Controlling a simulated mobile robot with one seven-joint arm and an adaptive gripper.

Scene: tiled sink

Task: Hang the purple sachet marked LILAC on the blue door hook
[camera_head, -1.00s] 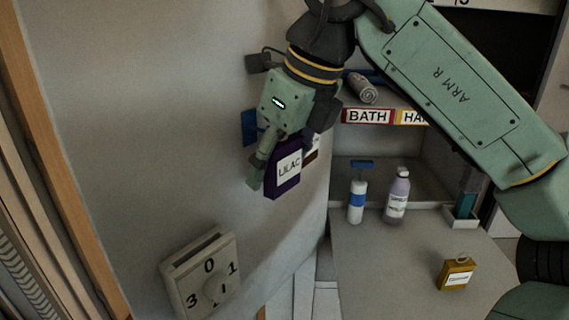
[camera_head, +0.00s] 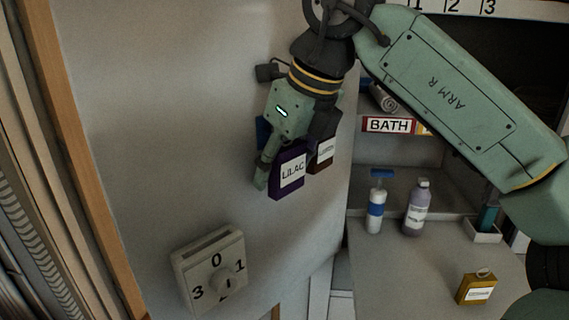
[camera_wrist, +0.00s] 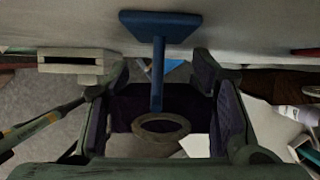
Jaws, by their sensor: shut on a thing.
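The purple sachet marked LILAC (camera_head: 288,172) hangs upright below my gripper (camera_head: 266,168), which is shut on it, close to the door. In the wrist view the purple sachet (camera_wrist: 142,103) lies between the fingers, with its pale ring (camera_wrist: 161,125) above it. The blue door hook (camera_wrist: 159,27) has its plate on the door and its peg pointing toward the ring. The peg's end overlaps the ring in this view; I cannot tell whether it passes through. In the head view the hook (camera_head: 262,128) is mostly hidden behind my gripper.
A dial timer (camera_head: 212,268) is lower on the door. A pump bottle (camera_head: 376,205), a lilac bottle (camera_head: 417,208) and a yellow sachet (camera_head: 477,287) stand at right, below the BATH label (camera_head: 389,125).

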